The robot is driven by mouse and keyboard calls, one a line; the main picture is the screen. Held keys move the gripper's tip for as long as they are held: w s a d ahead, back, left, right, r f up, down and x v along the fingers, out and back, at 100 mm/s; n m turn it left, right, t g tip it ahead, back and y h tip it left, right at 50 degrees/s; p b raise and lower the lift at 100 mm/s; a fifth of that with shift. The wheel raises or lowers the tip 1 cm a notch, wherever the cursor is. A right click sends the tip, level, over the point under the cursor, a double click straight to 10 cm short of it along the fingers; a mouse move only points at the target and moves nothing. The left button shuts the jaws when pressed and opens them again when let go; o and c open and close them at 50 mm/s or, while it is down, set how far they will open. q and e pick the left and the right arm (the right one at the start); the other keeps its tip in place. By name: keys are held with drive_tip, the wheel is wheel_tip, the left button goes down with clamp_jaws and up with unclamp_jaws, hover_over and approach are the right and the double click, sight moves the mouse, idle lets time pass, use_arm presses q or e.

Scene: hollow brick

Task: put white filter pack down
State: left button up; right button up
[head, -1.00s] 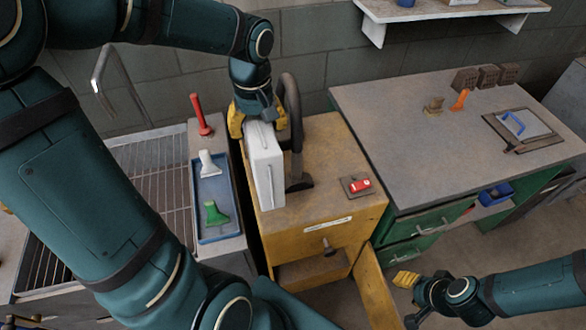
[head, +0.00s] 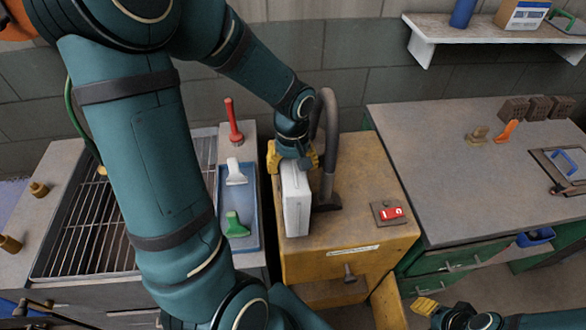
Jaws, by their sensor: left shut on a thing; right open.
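The white filter pack (head: 296,205) is a slim white box standing upright on, or just above, the top of the yellow wooden cabinet (head: 370,180). I cannot tell whether its base touches the top. My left gripper (head: 292,160), with yellow fingers, is shut on the pack's far upper end. The fingers partly hide that end. My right gripper (head: 425,306) is at the bottom edge of the view, low in front of the cabinet, open and away from the pack.
A red switch (head: 391,213) sits on the cabinet's right part. A blue tray (head: 253,220) with white and green scrapers lies to the left. A grey-topped workbench (head: 430,150) stands to the right.

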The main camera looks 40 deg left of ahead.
use_arm(q)
drive_tip(key=shift+f, duration=0.75)
drive_tip(key=o, duration=0.8)
drive_tip(key=shift+f, duration=0.1)
drive_tip(key=o, duration=0.5)
